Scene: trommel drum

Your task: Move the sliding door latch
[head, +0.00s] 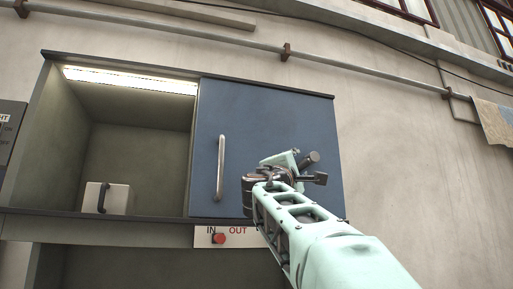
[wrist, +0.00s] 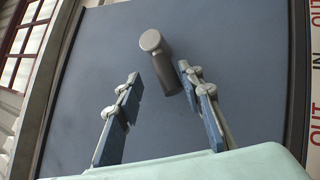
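The blue sliding door (head: 262,120) covers the right part of a wall cabinet and carries a vertical silver bar handle (head: 220,168). A short grey cylindrical latch with a round knob end (wrist: 166,70) stands out from the blue door face in the wrist view. It also shows in the head view as a dark stub (head: 310,159) beside my gripper (head: 304,168). In the wrist view my gripper (wrist: 160,82) is open, its two fingers apart. The latch lies just beyond and between the fingertips, nearer the right finger. I cannot tell whether it touches.
The left part of the cabinet is open and lit by a lamp strip (head: 130,80). A pale box with a dark handle (head: 118,198) stands inside. An IN/OUT label with a red button (head: 219,238) is below the door. A pipe (head: 360,70) runs along the wall above.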

